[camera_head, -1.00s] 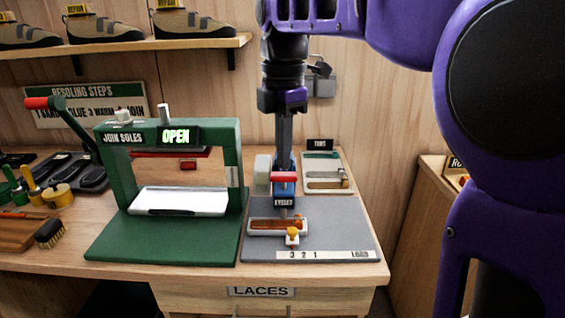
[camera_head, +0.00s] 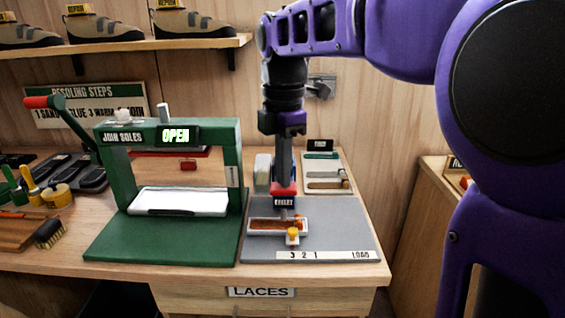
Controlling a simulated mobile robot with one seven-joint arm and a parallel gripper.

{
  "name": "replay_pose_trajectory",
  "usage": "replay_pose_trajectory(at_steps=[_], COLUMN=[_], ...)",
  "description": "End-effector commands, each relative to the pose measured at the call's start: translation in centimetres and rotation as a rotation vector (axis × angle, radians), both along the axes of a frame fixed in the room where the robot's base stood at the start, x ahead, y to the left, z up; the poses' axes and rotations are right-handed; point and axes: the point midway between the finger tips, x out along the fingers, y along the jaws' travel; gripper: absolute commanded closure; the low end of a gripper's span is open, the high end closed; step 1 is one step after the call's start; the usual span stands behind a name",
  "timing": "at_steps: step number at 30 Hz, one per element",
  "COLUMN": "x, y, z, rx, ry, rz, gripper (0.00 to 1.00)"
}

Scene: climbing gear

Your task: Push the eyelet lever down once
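The eyelet press stands on a grey base plate (camera_head: 345,225) on the bench. Nothing shows between the fingers. Below the press head, a brown piece in a white holder (camera_head: 264,233) lies on the plate, with a yellow-knobbed slider (camera_head: 292,236) in front. The fingers hide part of the press behind them.
A green JOIN SOLES press (camera_head: 228,185) showing OPEN stands close on the left. A tray labelled TABS (camera_head: 340,160) lies behind on the right. A scale strip marked 3 2 1 and LOAD (camera_head: 335,255) runs along the plate's front. Shoes fill the shelf above left.

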Motion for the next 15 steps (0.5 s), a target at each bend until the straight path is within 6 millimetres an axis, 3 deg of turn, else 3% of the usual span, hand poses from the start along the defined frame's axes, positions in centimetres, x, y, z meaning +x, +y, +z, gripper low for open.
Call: replay_pose_trajectory(at_steps=[15], x=[-0.1], y=[0.0], z=[-2.7], rx=[0.000], ry=[0.000], rz=[-0.001], gripper=[1.00])
